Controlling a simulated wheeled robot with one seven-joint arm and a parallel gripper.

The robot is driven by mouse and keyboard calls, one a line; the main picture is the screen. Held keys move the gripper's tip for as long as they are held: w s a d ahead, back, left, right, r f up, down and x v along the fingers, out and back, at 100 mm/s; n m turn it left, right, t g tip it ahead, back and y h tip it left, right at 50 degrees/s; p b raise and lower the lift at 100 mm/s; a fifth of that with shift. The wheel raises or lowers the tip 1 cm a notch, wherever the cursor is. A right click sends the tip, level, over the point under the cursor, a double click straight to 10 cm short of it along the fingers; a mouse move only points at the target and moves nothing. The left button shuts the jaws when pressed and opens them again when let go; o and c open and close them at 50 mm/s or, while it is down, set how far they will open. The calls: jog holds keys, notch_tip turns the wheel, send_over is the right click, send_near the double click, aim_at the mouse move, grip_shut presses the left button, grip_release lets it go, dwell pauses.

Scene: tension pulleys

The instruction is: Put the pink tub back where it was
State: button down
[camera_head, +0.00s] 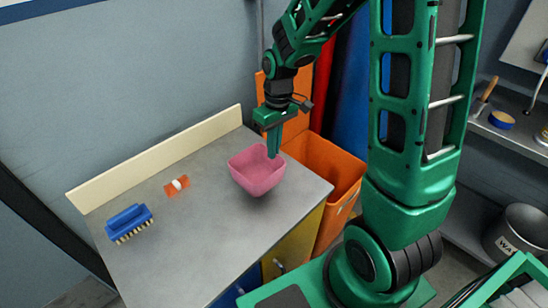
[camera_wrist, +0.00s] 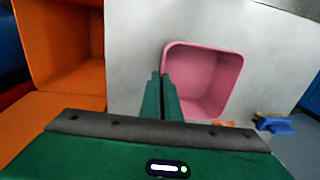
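The pink tub (camera_head: 256,176) is an open square bowl above the right part of the grey counter. A dark shadow lies beneath it, and it appears slightly raised. My gripper (camera_head: 273,153) points down at its back right rim. In the wrist view, the tub (camera_wrist: 212,75) lies right of my gripper (camera_wrist: 161,76). The two green fingers are close together, one on each side of the tub's near wall, and look shut on its rim. The fingertips are partly hidden inside and behind the rim.
The grey counter (camera_head: 205,235) also holds a blue brush (camera_head: 129,222) and a small orange item with a white middle (camera_head: 176,185). A cream backboard (camera_head: 160,157) runs along its rear. An orange bin (camera_head: 325,160) stands at its right. The counter's front middle is clear.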

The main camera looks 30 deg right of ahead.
aim_at(257, 171)
jog(key=shift+w+d+f, duration=0.15)
jog(key=shift+d+f, duration=0.1)
jog(key=shift+f, duration=0.6)
jog(key=shift+w+d+f, duration=0.15)
jog(key=shift+d+f, duration=0.1)
jog(key=shift+f, duration=0.6)
jog(key=shift+w+d+f, duration=0.15)
jog(key=shift+d+f, duration=0.1)
jog(key=shift+f, duration=0.6)
jog(key=c, duration=2.1)
grip_release()
jog(key=shift+f, duration=0.1)
jog(key=shift+o, duration=0.4)
